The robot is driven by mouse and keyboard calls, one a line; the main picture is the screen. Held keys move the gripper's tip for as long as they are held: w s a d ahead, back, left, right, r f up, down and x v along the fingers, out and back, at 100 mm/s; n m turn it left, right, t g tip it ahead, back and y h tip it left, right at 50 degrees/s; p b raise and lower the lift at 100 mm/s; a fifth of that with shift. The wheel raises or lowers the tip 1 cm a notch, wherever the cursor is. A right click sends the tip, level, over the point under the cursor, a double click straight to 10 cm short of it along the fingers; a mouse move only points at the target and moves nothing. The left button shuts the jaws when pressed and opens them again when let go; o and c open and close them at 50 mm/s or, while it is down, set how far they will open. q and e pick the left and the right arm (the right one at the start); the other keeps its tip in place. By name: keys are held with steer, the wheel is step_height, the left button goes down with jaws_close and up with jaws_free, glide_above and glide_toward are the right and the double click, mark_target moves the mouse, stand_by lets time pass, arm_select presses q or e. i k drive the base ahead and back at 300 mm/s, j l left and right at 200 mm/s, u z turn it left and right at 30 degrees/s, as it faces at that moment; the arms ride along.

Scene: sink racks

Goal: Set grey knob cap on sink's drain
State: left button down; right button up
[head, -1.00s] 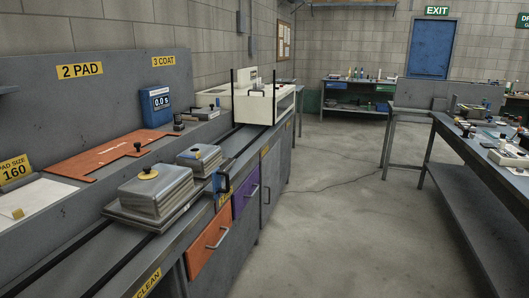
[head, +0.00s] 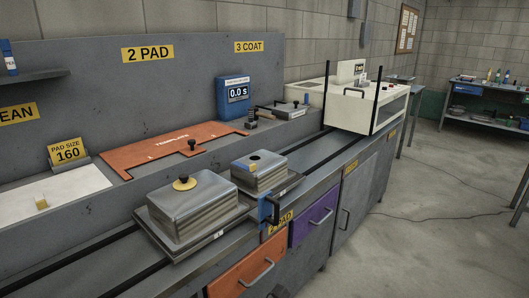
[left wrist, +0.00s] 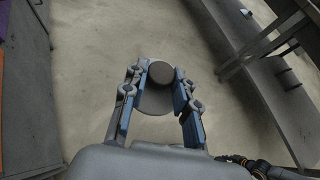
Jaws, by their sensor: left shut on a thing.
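The grey knob cap (left wrist: 160,103) shows in the left wrist view as a flat round grey disc with a darker round knob. My left gripper (left wrist: 160,78) is shut on it, with its blue-padded fingers on both sides of the knob. The cap is held above the bare concrete floor. Neither gripper shows in the head view. I cannot make out a sink or its drain in any view. My right gripper is not in view.
A long grey bench carries a large metal block (head: 192,205) with a black knob, a smaller block (head: 262,178), an orange template (head: 165,147), a blue timer (head: 232,98) and a white machine (head: 350,108). An orange drawer (head: 247,272) is below.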

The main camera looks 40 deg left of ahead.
mark_target(256, 158)
steer(key=i+l+u, duration=0.1)
steer(key=i+u, duration=0.4)
steer(key=i+l+u, duration=0.25)
steer(key=u, duration=0.2)
steer(key=i+l+u, duration=0.5)
